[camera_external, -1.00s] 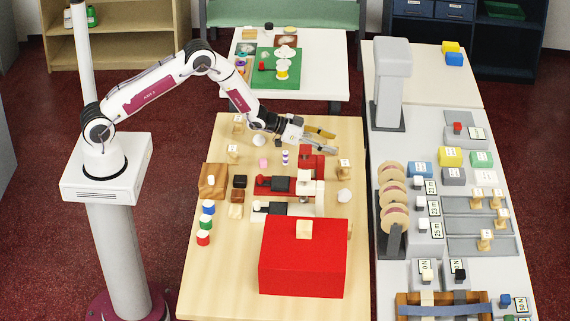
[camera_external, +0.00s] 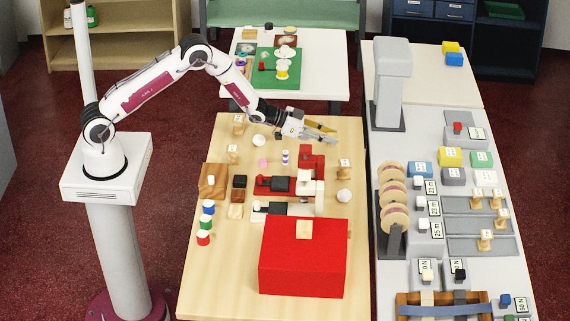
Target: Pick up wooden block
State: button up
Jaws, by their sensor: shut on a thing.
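My gripper (camera_external: 322,133) is above the far right part of the wooden table, beyond the red stand. It is shut on a small tan, wooden-looking piece, most likely a wooden block. The piece is largely hidden by the fingers, and its shape is hard to make out. Another light wooden block (camera_external: 304,229) rests on top of the large red box (camera_external: 290,275), well nearer the camera than my gripper and apart from it.
Below my gripper stands a red and white fixture (camera_external: 306,165) with black parts. Small wooden pieces (camera_external: 344,168), a pink block (camera_external: 263,163), a striped cylinder (camera_external: 285,157) and coloured jars (camera_external: 204,237) stand around. A grey counter (camera_external: 430,262) with labelled items is at right.

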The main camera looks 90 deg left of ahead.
jog(key=shift+r, duration=3.55)
jog(key=shift+w+d+r, duration=0.15)
jog(key=shift+w+d, duration=0.05)
jog(key=shift+d, duration=0.05)
jog(key=w+d+r, duration=0.2)
jog(key=d+r, duration=0.2)
jog(key=d, duration=0.6)
jog(key=w+d+r, duration=0.2)
jog(key=d+r, duration=0.1)
jog(key=d, duration=0.7)
jog(key=w+d+r, duration=0.3)
jog(key=d+r, duration=0.1)
jog(key=d, duration=0.6)
jog(key=s+d, duration=0.5)
jog(key=d, duration=0.5)
jog(key=s+d, duration=0.5)
jog(key=d, duration=0.5)
jog(key=s+d, duration=0.5)
jog(key=d, duration=0.6)
jog(key=shift+r+m+h, duration=0.25)
jog(key=shift+m+h, duration=0.05)
jog(key=shift+h, duration=0.1)
